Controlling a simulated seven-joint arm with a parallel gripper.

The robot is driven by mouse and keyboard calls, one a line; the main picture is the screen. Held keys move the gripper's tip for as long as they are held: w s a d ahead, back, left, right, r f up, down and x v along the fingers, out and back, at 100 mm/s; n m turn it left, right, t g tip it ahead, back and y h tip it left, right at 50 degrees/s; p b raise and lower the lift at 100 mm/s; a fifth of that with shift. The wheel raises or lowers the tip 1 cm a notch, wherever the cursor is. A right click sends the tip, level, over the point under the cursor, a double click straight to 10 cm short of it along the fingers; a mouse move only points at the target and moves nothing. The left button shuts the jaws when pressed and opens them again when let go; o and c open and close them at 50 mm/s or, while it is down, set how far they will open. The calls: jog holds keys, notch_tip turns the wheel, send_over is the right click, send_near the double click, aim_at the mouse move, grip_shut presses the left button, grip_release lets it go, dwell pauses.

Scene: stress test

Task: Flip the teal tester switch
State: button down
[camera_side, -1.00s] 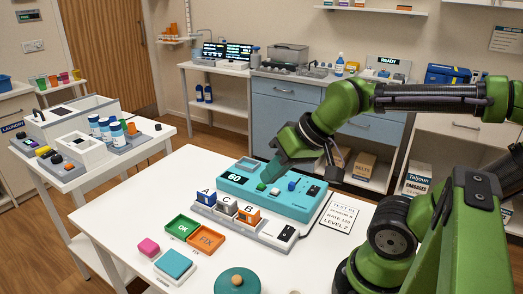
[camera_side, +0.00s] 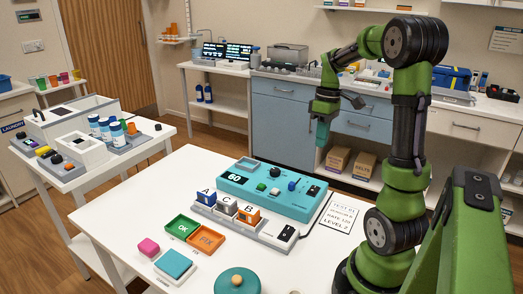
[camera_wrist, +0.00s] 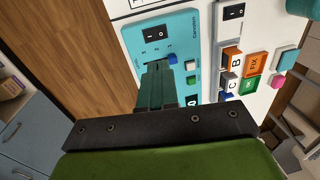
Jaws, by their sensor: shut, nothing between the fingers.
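The teal tester (camera_side: 245,192) lies on the white table, with a "60" display at its left end. Its black rocker switch (camera_side: 314,191) is at the right end; it also shows in the wrist view (camera_wrist: 156,33), with white marks. I cannot tell which side is pressed. A blue selector knob (camera_side: 293,185) sits left of the switch, beside a small numbered scale in the wrist view. My gripper (camera_side: 322,140) is shut and empty, pointing down, raised above and behind the tester's right end. In the wrist view its teal fingers (camera_wrist: 156,82) cover part of the tester.
In front of the tester are a grey rack (camera_side: 240,228) with A, B, C blocks and another black rocker switch (camera_side: 287,233). Green OK (camera_side: 183,228) and orange FIX (camera_side: 206,239) trays lie nearer. A printed card (camera_side: 342,214) lies right of the tester. Space around my raised gripper is clear.

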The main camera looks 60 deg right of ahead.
aim_at(313, 191)
jog(key=f, duration=0.4)
jog(key=a+f, duration=0.1)
jog(key=f, duration=0.4)
jog(key=a+f, duration=0.1)
jog(key=f, duration=0.4)
jog(key=shift+a, duration=0.1)
